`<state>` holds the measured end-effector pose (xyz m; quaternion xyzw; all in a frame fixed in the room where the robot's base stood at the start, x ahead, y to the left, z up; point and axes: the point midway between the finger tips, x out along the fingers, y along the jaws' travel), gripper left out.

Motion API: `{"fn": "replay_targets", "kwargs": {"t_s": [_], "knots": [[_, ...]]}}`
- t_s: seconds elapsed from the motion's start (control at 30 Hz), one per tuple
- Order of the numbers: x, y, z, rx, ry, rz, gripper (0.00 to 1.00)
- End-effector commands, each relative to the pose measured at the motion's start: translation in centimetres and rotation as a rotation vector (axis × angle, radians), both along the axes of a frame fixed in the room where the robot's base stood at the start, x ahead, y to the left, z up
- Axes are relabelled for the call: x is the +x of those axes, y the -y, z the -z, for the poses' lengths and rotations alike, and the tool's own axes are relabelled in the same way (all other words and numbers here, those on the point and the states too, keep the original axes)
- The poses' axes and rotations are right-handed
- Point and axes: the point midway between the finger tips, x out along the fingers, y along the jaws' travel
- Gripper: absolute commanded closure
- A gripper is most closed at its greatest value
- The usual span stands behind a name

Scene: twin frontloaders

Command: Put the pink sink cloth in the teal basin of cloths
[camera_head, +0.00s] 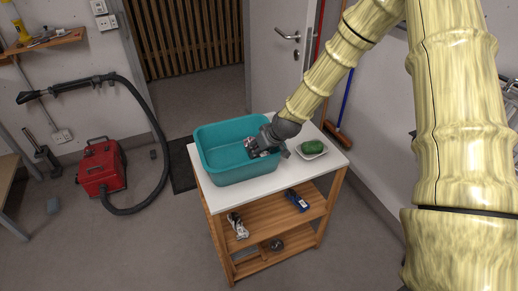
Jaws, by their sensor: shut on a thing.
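The teal basin (220,170) stands on the white top of a wooden cart, in the middle of the head view. The part of its floor that I see looks bare; my gripper hides its right side. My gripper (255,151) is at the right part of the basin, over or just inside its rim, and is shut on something. Only a small pinkish bit shows at the fingers, apparently the pink sink cloth, mostly hidden. I cannot tell whether it touches the basin floor.
A white dish (312,150) with a green item stands right of the basin on the cart top (283,169). Lower shelves hold a blue item (296,200) and a black-and-white item (238,226). A red vacuum (101,168) with hose stands on the floor at left. A door is behind.

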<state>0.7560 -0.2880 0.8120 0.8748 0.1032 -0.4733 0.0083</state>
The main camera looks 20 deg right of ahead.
Motion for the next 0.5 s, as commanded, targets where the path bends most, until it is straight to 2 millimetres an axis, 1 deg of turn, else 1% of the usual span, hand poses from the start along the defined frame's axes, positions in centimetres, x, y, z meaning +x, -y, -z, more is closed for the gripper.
{"fn": "replay_targets", "kwargs": {"t_s": [0.5], "knots": [[0.0,0.0,1.1,0.0,-0.001,0.0,0.9]]}}
